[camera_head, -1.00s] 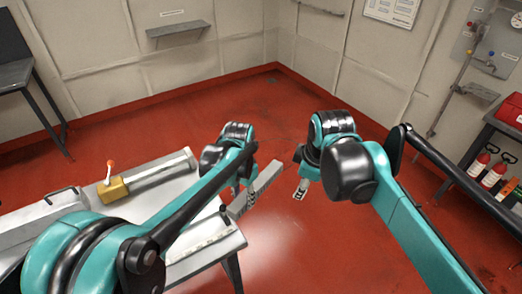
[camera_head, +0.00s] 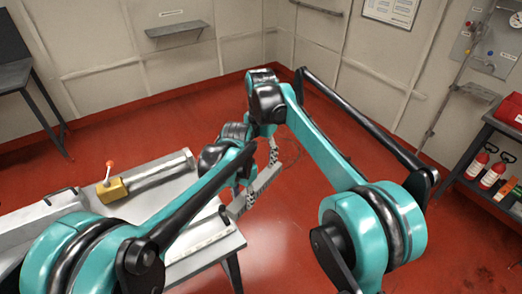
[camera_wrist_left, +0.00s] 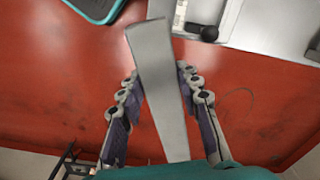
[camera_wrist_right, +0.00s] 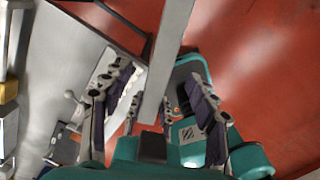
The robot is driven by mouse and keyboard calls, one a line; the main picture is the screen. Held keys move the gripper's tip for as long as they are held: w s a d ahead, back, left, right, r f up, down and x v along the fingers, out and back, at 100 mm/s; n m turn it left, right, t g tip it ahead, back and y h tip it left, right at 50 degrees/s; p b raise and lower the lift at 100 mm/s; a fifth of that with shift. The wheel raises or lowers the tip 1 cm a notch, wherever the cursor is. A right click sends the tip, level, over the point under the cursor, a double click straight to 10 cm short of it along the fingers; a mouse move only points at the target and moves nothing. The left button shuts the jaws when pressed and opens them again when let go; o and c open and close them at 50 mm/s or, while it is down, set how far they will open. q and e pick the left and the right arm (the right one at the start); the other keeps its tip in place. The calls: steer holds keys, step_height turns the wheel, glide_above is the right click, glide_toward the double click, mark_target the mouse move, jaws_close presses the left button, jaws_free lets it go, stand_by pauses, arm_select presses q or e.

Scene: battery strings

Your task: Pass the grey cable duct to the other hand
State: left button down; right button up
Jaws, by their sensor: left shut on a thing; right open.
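The grey cable duct (camera_head: 263,182) is a long, straight bar held in the air past the bench's right end. My left gripper (camera_head: 243,191) is shut on it; in the left wrist view the duct (camera_wrist_left: 156,65) runs between the left fingers (camera_wrist_left: 160,85). My right gripper (camera_head: 274,152) is at the duct's far right end in the head view. In the right wrist view the duct (camera_wrist_right: 168,50) passes between the open right fingers (camera_wrist_right: 155,78), with a gap on each side. Whether the right fingers touch it is unclear.
A grey bench (camera_head: 205,211) stands at the left, with a yellow block with a red-knobbed lever (camera_head: 114,189) on it. Red floor (camera_head: 290,230) lies open right of the bench. A dark rack (camera_head: 487,150) with fire extinguishers stands at the far right.

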mark_target(261, 176)
step_height(261, 176, down, 10)
steer(key=shift+r, duration=0.2)
arm_select(q)
steer(key=c, duration=2.3)
jaws_free()
arm_select(e)
steer(key=c, duration=1.3)
arm_select(q)
steer(key=o, duration=1.3)
arm_select(e)
jaws_close()
arm_select(q)
steer(key=shift+r, duration=0.15)
